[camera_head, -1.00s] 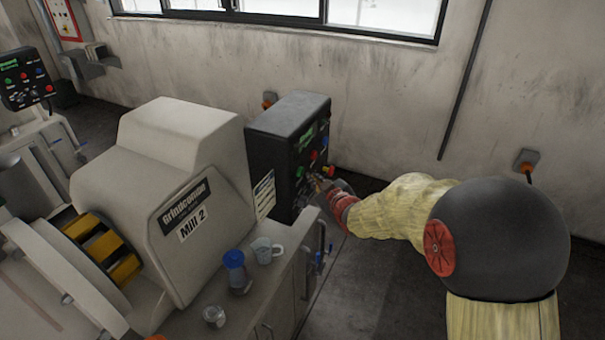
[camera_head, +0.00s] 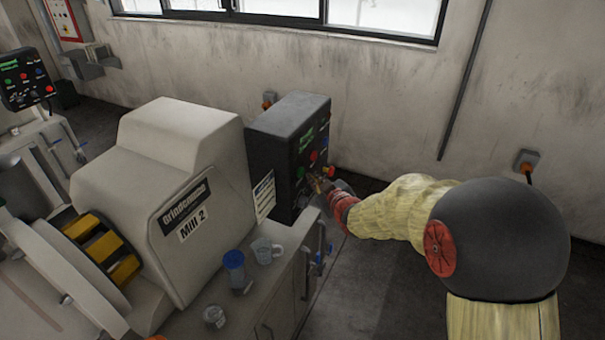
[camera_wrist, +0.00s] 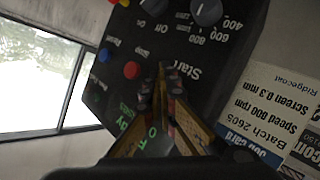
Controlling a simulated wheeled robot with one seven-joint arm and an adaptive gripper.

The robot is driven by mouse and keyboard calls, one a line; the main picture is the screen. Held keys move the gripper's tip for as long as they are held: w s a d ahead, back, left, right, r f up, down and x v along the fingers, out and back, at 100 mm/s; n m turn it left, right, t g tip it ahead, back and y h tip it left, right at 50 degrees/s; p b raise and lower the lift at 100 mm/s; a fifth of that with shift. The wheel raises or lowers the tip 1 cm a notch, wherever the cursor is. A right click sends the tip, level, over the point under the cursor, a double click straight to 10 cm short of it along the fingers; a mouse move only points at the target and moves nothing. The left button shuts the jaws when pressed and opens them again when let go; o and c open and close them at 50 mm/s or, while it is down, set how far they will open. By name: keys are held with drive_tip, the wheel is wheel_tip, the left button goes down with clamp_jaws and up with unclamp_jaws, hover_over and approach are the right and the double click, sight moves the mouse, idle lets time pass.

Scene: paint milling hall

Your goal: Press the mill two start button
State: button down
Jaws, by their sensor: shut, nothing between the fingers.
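The dark control box (camera_head: 274,152) of Mill 2 stands behind the mill housing (camera_head: 175,205). In the wrist view its panel (camera_wrist: 225,55) appears upside down, with a "Start" label (camera_wrist: 187,70), a red button (camera_wrist: 132,70) and a blue button (camera_wrist: 104,55). My gripper (camera_wrist: 163,78) is shut and empty, its fingertips in front of the panel right beside the "Start" label. The start button itself is hidden behind the fingertips there. I cannot tell whether they touch it. In the head view my gripper (camera_head: 317,184) is at the panel's lower part.
Dark knobs (camera_wrist: 207,10) sit on the panel close to the fingertips. A job card (camera_wrist: 285,110) is on the box's side. A blue-lidded jar (camera_head: 234,268) and a clear beaker (camera_head: 266,250) stand on the cabinet top. Another control box (camera_head: 25,78) stands far left.

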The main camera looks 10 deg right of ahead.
drive_tip(key=shift+w+a, duration=0.1)
drive_tip(key=shift+w+a+b, duration=0.15)
drive_tip(key=shift+a+b, duration=0.1)
drive_tip(key=shift+b, duration=0.2)
drive_tip(key=shift+w+a+b, duration=0.3)
drive_tip(key=shift+a+b, duration=0.05)
drive_tip(key=shift+a, duration=0.05)
idle(0.7)
drive_tip(key=shift+s+d, duration=0.1)
drive_tip(key=shift+d, duration=0.05)
drive_tip(key=shift+s+d, duration=0.45)
drive_tip(key=shift+d, duration=0.15)
drive_tip(key=s+d, duration=0.1)
drive_tip(key=d, duration=0.1)
drive_tip(key=s+d+p, duration=0.1)
drive_tip(key=s+d, duration=0.1)
idle(0.7)
idle(0.6)
